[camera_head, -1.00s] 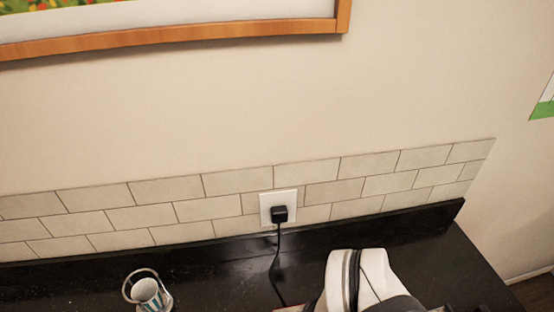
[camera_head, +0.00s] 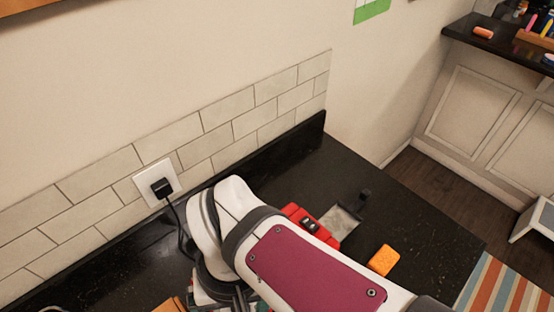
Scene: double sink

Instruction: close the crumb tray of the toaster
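The toaster (camera_head: 317,228) is red and stands on the black counter, largely hidden behind my white and maroon arm. Its grey crumb tray (camera_head: 341,221) sticks out to the right of it, lying low near the counter. A small dark piece (camera_head: 364,194) stands up by the tray's far end. My gripper (camera_head: 236,297) is at the bottom of the picture, left of the toaster and apart from the tray. Only dark parts of it show below the arm, so I cannot tell whether it is open.
An orange sponge (camera_head: 383,260) lies on the counter (camera_head: 425,230) just right of the toaster. A black plug (camera_head: 162,187) sits in the wall outlet, its cord running down behind my arm. The counter right of the tray is mostly clear. A striped rug (camera_head: 505,290) lies beyond its edge.

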